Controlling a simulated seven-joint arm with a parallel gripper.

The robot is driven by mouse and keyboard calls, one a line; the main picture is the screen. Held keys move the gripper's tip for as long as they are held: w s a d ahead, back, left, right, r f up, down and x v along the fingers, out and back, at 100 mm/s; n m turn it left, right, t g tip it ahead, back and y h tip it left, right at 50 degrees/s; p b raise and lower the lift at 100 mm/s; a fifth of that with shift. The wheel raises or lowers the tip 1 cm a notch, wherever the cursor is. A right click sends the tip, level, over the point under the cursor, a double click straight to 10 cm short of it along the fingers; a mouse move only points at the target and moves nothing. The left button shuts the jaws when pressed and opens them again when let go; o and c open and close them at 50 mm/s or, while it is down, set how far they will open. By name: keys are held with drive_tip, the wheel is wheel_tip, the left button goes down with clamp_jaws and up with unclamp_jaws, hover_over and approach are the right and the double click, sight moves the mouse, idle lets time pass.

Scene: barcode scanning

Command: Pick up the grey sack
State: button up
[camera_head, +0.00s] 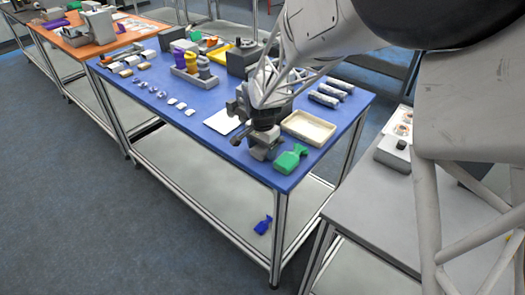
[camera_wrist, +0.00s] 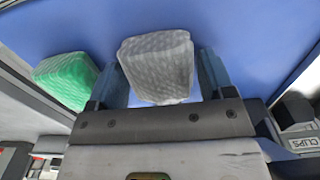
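The grey sack (camera_wrist: 157,68) is pale and textured, and it sits between the two fingers of my gripper (camera_wrist: 160,88) in the wrist view. The fingers stand apart, one on each side of it, very close to its sides. I cannot tell whether they press on it. In the head view my gripper (camera_head: 263,140) points down over the front right part of the blue table, with the grey sack (camera_head: 262,153) just under it. Whether the sack rests on the table or hangs slightly above it is unclear.
A green sack (camera_head: 290,159) lies close on the right, near the table's corner; it also shows in the wrist view (camera_wrist: 66,80). A cream tray (camera_head: 308,128) is behind it. A blue sack (camera_head: 263,224) lies on the lower shelf.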

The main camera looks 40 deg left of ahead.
sight(262, 147)
drive_tip(key=c, duration=0.8)
drive_tip(key=shift+r, duration=0.1)
drive_tip(key=shift+r, duration=4.95)
drive_tip(key=shift+c, duration=0.2)
